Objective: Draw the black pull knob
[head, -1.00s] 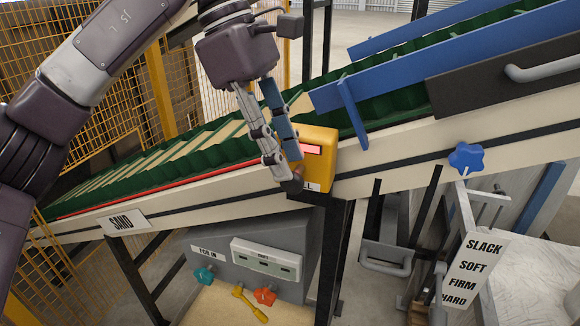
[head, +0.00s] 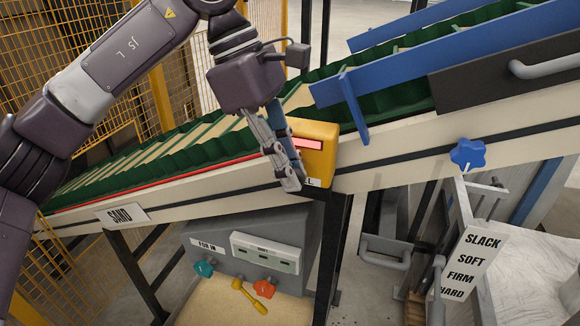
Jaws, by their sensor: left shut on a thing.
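The yellow box (head: 325,166) with a pale red window is fixed to the side of the sloping conveyor. My left gripper (head: 289,182) is at the box's lower left edge, its fingers pointing down and shut on the black pull knob. The fingers hide the knob, so how far it stands out from the box cannot be told. Part of a label shows at the box's bottom edge beside the fingertips. My right gripper is not in view.
The green-and-tan conveyor belt (head: 190,152) slopes up to the right, with blue guide rails above. A blue star knob (head: 467,153) and a SLACK-to-HARD sign (head: 471,263) stand at right. Below is a grey panel (head: 215,262) with teal, yellow and orange handles. Yellow mesh fencing is at left.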

